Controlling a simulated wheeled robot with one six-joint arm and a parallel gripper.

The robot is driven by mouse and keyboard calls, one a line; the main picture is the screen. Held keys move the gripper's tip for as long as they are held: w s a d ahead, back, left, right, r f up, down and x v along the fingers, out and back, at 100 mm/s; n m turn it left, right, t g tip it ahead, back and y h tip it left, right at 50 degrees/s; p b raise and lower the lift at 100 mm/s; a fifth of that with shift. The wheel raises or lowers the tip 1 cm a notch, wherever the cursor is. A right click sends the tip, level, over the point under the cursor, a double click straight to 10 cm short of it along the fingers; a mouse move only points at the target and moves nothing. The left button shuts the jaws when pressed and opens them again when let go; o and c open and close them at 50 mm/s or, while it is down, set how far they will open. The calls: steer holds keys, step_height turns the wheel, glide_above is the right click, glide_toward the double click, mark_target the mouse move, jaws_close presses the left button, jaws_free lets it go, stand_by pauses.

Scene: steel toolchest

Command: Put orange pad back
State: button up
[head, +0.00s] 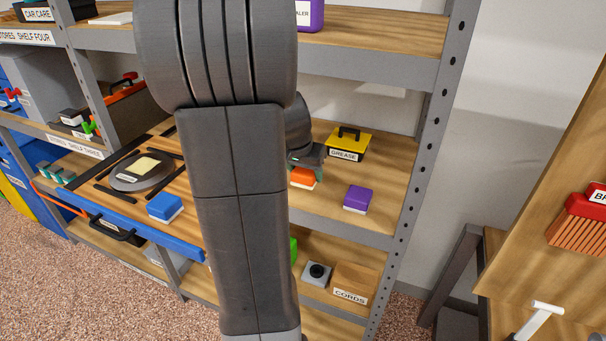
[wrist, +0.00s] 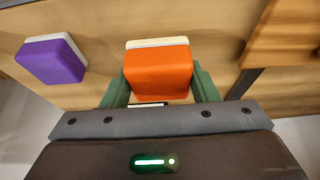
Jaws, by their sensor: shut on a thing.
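The orange pad (wrist: 158,75) is a small orange block with a pale layer on its far side. In the wrist view it sits between the two green fingers of my gripper (wrist: 160,88), which are shut on it. In the head view the orange pad (head: 303,178) shows just right of my arm, at the wooden shelf below the yellow box; my arm hides much of my gripper (head: 306,163). I cannot tell whether the pad touches the shelf. A purple pad (head: 357,198) lies on that shelf to its right, and left of it in the wrist view (wrist: 52,59).
A yellow GREASE box (head: 349,144) stands behind the pads. A blue pad (head: 164,207) lies left of my arm, near a dark round item (head: 142,175). A grey shelf post (head: 425,130) bounds the right side. A CORDS box (head: 355,283) is on the shelf below.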

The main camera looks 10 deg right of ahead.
mark_target(306, 180)
steer(key=shift+w+d+f, duration=0.1)
steer(key=shift+w+f, duration=0.05)
steer(key=shift+f, duration=1.6)
steer(key=shift+f, duration=0.25)
steer(key=o, duration=1)
steer(key=shift+r, duration=0.1)
steer(key=shift+c, duration=0.2)
steer(key=shift+r, duration=0.15)
steer(key=shift+r, duration=0.2)
steer(key=v, duration=1.1)
steer(key=shift+r, duration=0.3)
